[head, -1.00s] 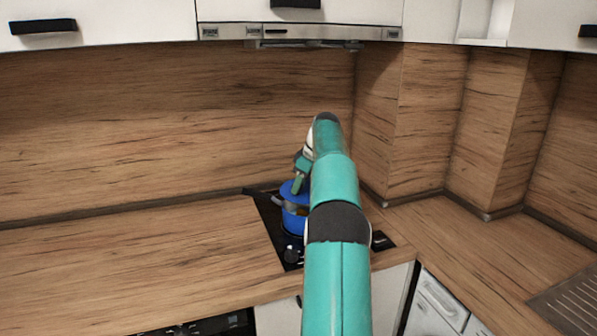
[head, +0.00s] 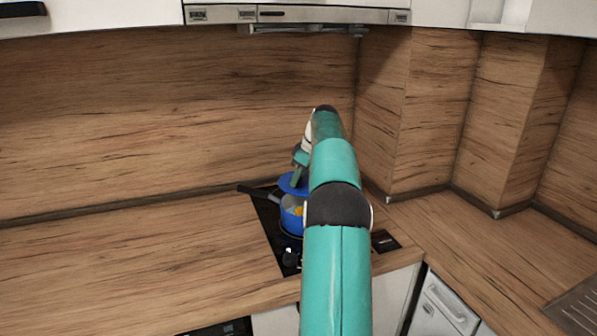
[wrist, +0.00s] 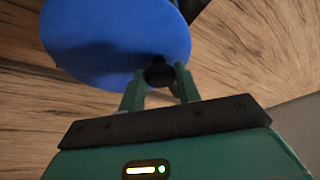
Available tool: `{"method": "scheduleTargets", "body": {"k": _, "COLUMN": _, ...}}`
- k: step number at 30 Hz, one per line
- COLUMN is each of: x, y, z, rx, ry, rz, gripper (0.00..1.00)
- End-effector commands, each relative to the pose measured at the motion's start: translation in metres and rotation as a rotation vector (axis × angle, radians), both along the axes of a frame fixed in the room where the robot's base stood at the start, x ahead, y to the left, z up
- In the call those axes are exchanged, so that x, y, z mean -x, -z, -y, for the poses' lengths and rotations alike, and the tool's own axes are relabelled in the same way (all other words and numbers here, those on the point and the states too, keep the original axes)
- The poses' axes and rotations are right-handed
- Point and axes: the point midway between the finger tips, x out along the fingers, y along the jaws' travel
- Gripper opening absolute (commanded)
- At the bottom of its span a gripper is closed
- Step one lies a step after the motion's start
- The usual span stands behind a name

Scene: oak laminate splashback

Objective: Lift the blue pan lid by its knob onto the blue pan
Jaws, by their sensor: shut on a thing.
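The blue pan (head: 290,220) stands on the black hob in the head view, partly hidden behind my arm. Its inside shows something yellow-orange. The blue pan lid (head: 287,185) is held above the pan's far side, apart from it in the picture; my arm hides its right part. My gripper (head: 297,180) is above the lid. In the wrist view the lid (wrist: 115,40) is a broad blue disc, and my gripper (wrist: 158,82) is shut on its dark knob (wrist: 158,73). The pan is not clearly seen in the wrist view.
The black hob (head: 267,222) is set into the wooden worktop (head: 140,260), with knobs near its front edge. A dark handle (head: 258,191) points left beside the lid. The splashback (head: 150,120) is behind, an extractor hood (head: 300,15) above. The worktop left is clear.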

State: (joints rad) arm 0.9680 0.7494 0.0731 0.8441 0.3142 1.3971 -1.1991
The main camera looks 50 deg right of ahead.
Motion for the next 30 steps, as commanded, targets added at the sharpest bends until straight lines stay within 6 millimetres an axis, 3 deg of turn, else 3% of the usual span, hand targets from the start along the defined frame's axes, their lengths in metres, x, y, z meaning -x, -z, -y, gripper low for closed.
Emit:
{"method": "scheduleTargets", "body": {"k": 18, "x": -0.002, "y": 0.053, "z": 0.002, "rx": -0.001, "ry": 0.0, "rz": 0.001, "gripper": 0.04}}
{"method": "scheduleTargets", "body": {"k": 30, "x": -0.003, "y": 0.06, "z": 0.003, "rx": 0.0, "ry": -0.001, "rz": 0.001, "gripper": 0.04}}
